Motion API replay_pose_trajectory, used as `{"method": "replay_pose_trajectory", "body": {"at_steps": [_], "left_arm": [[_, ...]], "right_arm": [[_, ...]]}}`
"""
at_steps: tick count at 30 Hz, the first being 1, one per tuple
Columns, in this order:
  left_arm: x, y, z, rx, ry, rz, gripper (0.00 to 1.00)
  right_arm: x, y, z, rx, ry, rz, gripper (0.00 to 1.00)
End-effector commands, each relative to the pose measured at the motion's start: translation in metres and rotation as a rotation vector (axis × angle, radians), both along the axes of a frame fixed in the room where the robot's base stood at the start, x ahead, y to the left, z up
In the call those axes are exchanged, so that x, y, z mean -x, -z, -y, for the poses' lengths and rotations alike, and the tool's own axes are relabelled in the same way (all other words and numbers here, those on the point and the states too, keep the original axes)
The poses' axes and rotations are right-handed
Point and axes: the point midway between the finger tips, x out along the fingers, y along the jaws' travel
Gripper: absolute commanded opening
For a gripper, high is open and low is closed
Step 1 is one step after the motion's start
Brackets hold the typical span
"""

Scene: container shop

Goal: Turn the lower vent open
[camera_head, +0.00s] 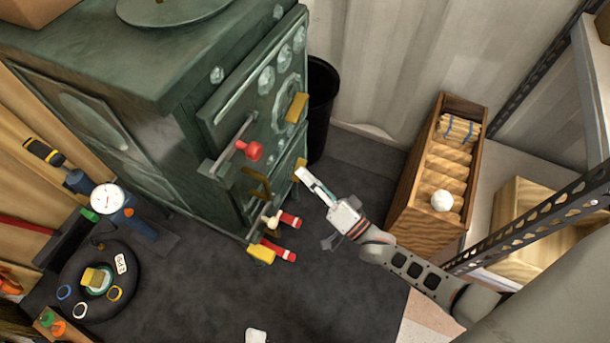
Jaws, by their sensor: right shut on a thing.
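A green stove or safe-like cabinet (215,110) stands at the upper left, its front facing right. A yellow tab, the lower vent's handle (299,165), shows low on the front, below the upper yellow tab (297,107) on a round dial. My right gripper (304,177) reaches in from the right and is shut at the lower yellow tab. The white finger covers part of the tab, and the vent's opening is too small and hidden to judge. My left gripper is not in view.
A red knob (250,149) on a bar sticks out from the upper door. Red-ended parts (290,219) jut out below. A black bin (321,105) stands behind my gripper. A wooden crate (405,215) stands right. The dark floor (340,290) in front is mostly clear.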

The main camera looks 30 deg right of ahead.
Motion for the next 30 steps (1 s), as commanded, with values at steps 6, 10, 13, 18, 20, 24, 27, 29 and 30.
{"method": "replay_pose_trajectory", "body": {"at_steps": [6, 10, 13, 18, 20, 24, 27, 29, 30], "left_arm": [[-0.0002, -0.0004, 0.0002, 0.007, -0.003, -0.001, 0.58], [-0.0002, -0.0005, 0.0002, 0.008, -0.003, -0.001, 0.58], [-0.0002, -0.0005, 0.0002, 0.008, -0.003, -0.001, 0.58], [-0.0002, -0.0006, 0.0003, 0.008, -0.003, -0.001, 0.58], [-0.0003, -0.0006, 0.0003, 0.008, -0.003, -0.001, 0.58], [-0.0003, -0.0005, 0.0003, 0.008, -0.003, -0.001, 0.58], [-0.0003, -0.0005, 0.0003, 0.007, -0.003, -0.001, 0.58], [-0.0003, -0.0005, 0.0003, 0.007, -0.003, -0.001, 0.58], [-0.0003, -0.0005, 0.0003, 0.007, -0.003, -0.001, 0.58]], "right_arm": [[-0.0003, 0.002, 0.0016, 0.107, 0.0, 0.08, 0.0], [-0.0007, 0.0021, 0.0013, 0.15, -0.001, 0.113, 0.0], [-0.0005, 0.0022, 0.0015, 0.17, 0.0, 0.131, 0.0], [-0.0003, 0.0023, 0.0017, 0.187, 0.001, 0.144, 0.0], [-0.0004, 0.0022, 0.0017, 0.189, 0.0, 0.147, 0.0], [-0.0004, 0.0021, 0.0016, 0.191, 0.0, 0.147, 0.0], [-0.0004, 0.0022, 0.0017, 0.191, 0.0, 0.147, 0.0], [-0.0004, 0.0023, 0.0016, 0.191, 0.0, 0.147, 0.0], [-0.0004, 0.0023, 0.0016, 0.191, 0.0, 0.147, 0.12]]}}
